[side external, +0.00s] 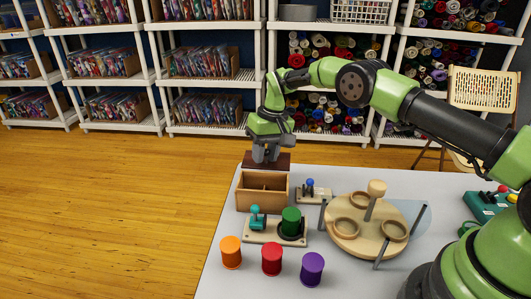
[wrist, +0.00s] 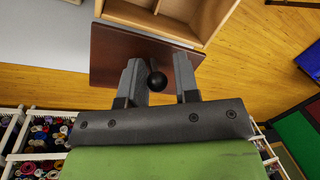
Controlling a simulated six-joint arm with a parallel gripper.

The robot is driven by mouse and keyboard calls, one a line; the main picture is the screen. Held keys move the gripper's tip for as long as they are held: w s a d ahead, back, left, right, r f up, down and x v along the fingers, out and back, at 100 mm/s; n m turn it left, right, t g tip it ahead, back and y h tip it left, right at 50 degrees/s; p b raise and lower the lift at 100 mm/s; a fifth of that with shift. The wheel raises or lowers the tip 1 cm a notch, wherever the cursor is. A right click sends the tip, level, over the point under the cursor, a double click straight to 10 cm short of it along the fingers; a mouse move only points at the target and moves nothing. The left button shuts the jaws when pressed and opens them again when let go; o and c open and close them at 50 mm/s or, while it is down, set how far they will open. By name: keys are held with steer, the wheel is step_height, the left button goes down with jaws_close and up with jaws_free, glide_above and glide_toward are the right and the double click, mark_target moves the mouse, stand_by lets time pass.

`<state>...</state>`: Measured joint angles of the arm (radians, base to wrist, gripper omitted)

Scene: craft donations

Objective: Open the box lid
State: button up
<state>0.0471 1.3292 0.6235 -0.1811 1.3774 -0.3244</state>
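The wooden box (side external: 262,203) stands at the table's far left corner, its divided inside showing open at the top. Its dark brown lid (side external: 281,160) is off the opening, at the box's far side, and reaches past the table edge. The lid also shows in the wrist view (wrist: 108,62), beside the box's rim (wrist: 150,23). A round black knob (wrist: 157,81) sits on the lid. My gripper (wrist: 160,72) has its two fingers apart, one on each side of the knob, with a gap visible at the right finger. In the side view my gripper (side external: 267,155) hides part of the lid.
Orange (side external: 231,252), red (side external: 272,259) and purple (side external: 312,269) cylinders stand in front. A board with a green cylinder (side external: 291,222) and a teal knob (side external: 255,214) lies before the box. A round wooden stand (side external: 345,240) is to the right, with a small blue-knobbed block (side external: 311,190) nearby.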

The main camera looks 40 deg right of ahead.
step_height(320, 180, up, 10)
steer(key=d, duration=0.2)
steer(key=shift+s, duration=0.2)
steer(key=shift+f, duration=0.1)
steer(key=s+a+r+t, duration=0.1)
steer(key=s+r+t, duration=0.1)
steer(key=s+r, duration=0.5)
steer(key=s+a+r+t, duration=0.1)
steer(key=s+r, duration=0.4)
steer(key=r, duration=0.5)
steer(key=s+a+f+m+t, duration=0.1)
steer(key=s+t, duration=0.1)
steer(key=s, duration=0.7)
steer(key=s+f+t, duration=0.1)
steer(key=s+f, duration=0.1)
steer(key=s, duration=0.8)
steer(key=shift+a+m+t, duration=0.35)
steer(key=shift+m+t, duration=0.05)
